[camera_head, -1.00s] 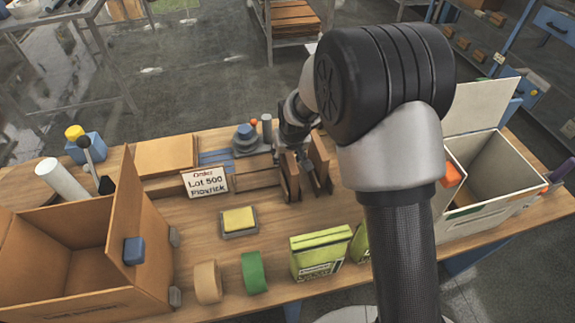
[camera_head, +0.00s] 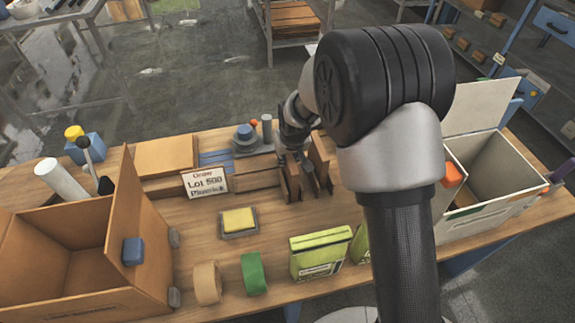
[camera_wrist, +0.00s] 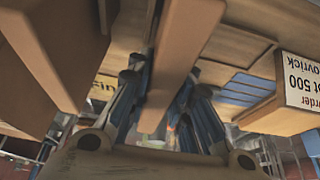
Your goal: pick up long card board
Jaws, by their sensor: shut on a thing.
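My gripper (camera_head: 304,174) is at the back middle of the table, pointing down among upright brown cardboard pieces. In the wrist view my gripper's fingers (camera_wrist: 166,100) stand on both sides of a long cardboard strip (camera_wrist: 183,48) and are shut on it. In the head view the fingers and arm partly hide this strip. Another upright cardboard piece (camera_head: 320,160) stands just to the right of the fingers, and one (camera_head: 290,180) to the left. I cannot tell which of these is the held strip.
An order sign (camera_head: 205,183) stands left of the gripper. A large open box (camera_head: 70,245) is at the left, and a white box (camera_head: 490,170) at the right.

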